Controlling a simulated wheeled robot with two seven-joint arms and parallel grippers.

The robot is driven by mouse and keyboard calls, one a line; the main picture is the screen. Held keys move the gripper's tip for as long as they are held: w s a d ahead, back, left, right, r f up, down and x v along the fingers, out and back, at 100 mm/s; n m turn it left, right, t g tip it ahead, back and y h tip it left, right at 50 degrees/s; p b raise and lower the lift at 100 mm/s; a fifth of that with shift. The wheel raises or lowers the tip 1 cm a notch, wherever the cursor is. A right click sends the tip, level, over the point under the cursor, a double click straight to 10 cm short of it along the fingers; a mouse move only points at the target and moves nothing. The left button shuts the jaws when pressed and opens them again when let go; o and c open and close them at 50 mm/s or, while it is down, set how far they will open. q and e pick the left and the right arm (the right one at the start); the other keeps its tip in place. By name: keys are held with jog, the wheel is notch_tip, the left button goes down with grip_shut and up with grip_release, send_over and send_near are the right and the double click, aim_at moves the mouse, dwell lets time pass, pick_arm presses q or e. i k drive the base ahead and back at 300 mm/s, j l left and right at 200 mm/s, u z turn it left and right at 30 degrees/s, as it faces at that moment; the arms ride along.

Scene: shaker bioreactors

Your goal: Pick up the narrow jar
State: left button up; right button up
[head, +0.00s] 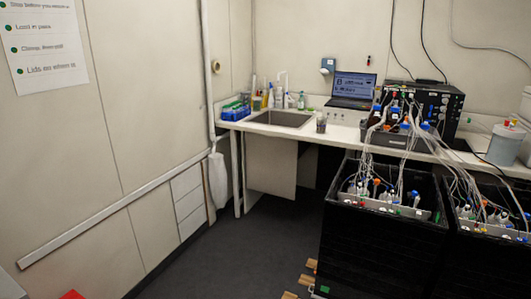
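No thing in the head view is clearly the narrow jar. A small dark cup-like container (321,123) stands upright on the counter, right of the sink; it is too small to tell what it is. Several small bottles (290,101) stand behind the sink. Neither of my grippers shows in this view.
The white counter (345,132) runs along the back wall with a sink (281,118), a laptop (352,91) and a black device (425,105). Two black bins (380,250) with tubed vessels stand in front at right. The dark floor (235,255) is free at centre.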

aim_at(321, 122)
jog(key=i+j+u, duration=0.3)
jog(key=i, duration=0.55)
jog(key=i+u, duration=0.25)
jog(key=i, duration=0.55)
jog(key=i+l+z, duration=0.1)
jog(key=i+z, duration=0.25)
jog(key=i, duration=0.15)
jog(key=i+z, duration=0.3)
jog(key=i, duration=0.25)
jog(key=i+j+z, duration=0.2)
jog(key=i+z, duration=0.15)
jog(key=i, duration=0.15)
jog(key=i+j+z, duration=0.3)
jog(key=i, duration=0.2)
jog(key=i+z, duration=0.35)
jog(key=i, duration=0.3)
jog(key=i+j+z, duration=0.1)
jog(key=i+z, duration=0.25)
jog(key=i, duration=0.3)
